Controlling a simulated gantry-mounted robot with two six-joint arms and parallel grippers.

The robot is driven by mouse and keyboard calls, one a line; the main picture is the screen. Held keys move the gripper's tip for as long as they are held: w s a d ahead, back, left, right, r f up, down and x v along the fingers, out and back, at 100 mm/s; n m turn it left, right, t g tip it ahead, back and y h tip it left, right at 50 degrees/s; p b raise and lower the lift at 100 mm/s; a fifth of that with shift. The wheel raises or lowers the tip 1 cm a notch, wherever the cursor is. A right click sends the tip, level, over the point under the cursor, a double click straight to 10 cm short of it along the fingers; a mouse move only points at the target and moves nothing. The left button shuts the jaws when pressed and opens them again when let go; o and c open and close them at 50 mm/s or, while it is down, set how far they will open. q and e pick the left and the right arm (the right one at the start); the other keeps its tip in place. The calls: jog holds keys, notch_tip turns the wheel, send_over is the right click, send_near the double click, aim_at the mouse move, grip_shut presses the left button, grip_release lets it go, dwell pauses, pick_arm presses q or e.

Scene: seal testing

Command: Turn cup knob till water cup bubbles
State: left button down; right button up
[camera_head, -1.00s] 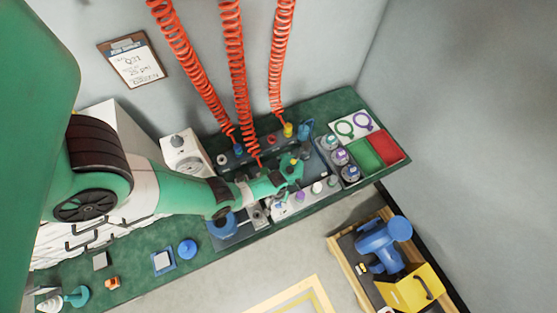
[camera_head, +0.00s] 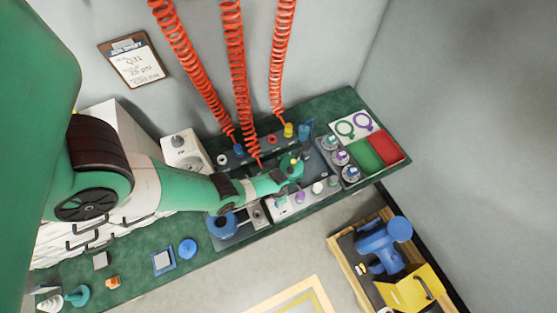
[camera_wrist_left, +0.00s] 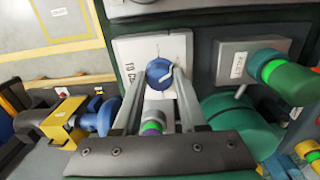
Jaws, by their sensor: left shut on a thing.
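In the left wrist view a round blue knob (camera_wrist_left: 160,73) sits on a white panel (camera_wrist_left: 136,50) whose printed label ends in what looks like "CUP". My left gripper (camera_wrist_left: 162,80) has one finger on each side of this knob and is shut on it. In the head view my left gripper (camera_head: 292,170) is over the bench fixtures, and its arm hides part of them. The knob is too small to make out there. I cannot pick out the water cup or any bubbles with certainty. My right gripper is not in view.
Red coiled hoses (camera_head: 238,80) hang above the green bench (camera_head: 122,262). Round jars (camera_head: 341,157) stand right of my gripper, beside a green pad (camera_head: 364,154) and a red pad (camera_head: 386,146). A clipboard (camera_head: 136,66) hangs on the wall. A blue device (camera_head: 383,245) sits on a lower cart.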

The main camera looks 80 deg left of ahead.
pick_arm(q)
jog(key=shift+m, duration=0.3)
jog(key=shift+c, duration=2.3)
grip_release()
notch_tip(320, 180, up, 12)
jog(key=p, duration=1.1)
jog(key=shift+a+f+p, duration=0.2)
jog(key=shift+a+p, duration=0.05)
jog(key=shift+p, duration=0.05)
